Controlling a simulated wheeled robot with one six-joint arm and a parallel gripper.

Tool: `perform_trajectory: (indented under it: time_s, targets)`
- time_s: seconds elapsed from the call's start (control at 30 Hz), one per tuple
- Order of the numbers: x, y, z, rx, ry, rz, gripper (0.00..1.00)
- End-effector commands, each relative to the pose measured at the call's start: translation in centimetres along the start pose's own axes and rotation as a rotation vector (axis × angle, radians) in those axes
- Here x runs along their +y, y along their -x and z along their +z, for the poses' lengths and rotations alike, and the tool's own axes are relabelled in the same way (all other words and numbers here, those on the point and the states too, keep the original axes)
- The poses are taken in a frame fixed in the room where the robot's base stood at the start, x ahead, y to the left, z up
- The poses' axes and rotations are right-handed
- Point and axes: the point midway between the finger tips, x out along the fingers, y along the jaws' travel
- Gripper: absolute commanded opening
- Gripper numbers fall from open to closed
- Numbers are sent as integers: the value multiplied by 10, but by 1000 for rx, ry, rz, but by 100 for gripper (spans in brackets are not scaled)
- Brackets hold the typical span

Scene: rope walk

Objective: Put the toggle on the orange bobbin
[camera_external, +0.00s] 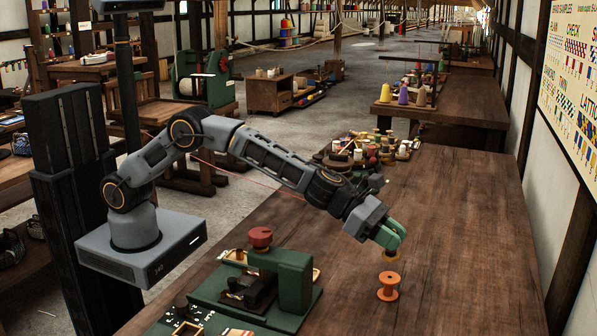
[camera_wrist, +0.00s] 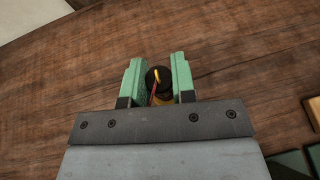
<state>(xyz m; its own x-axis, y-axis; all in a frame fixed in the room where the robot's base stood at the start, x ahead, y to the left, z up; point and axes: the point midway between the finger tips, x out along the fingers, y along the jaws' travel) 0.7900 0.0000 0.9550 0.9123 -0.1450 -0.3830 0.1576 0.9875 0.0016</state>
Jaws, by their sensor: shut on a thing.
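The orange bobbin (camera_external: 388,286) stands upright on the brown table in the external view, with wide flanges at top and bottom. My gripper (camera_external: 389,243) points down just above it, with a visible gap between. In the wrist view my green-fingered gripper (camera_wrist: 157,62) is shut on the toggle (camera_wrist: 153,76), a dark rounded piece with a yellow and red mark. A yellow-orange part shows low between the fingers in the wrist view; I cannot tell whether it is toggle or bobbin. In the external view the fingers mostly hide the toggle, and only a small yellow-orange bit shows beneath them.
A green press-like fixture (camera_external: 294,282) with a red knob (camera_external: 260,237) stands left of the bobbin. A cluster of spools and small pieces (camera_external: 368,150) lies at the table's far end. The table (camera_external: 460,230) is clear right of and behind the bobbin.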

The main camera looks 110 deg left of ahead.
Motion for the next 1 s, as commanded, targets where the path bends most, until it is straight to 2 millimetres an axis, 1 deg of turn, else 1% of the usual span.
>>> perform_trajectory:
  time_s: [0.13,0.17,0.2,0.33,0.63,0.8,0.83,1.0]
  targets:
    - [1,-7,-4,0,0,0,1]
    - [1,-10,-8,1,0,0,1]
    - [1,-12,-16,1,2,0,1]
    - [1,-19,-32,0,1,-1,1]
    - [1,-19,-32,-1,1,0,1]
    - [1,-21,-36,-1,1,0,1]
    - [1,-20,-35,-1,1,0,27]
    - [1,-20,-35,0,1,0,44]
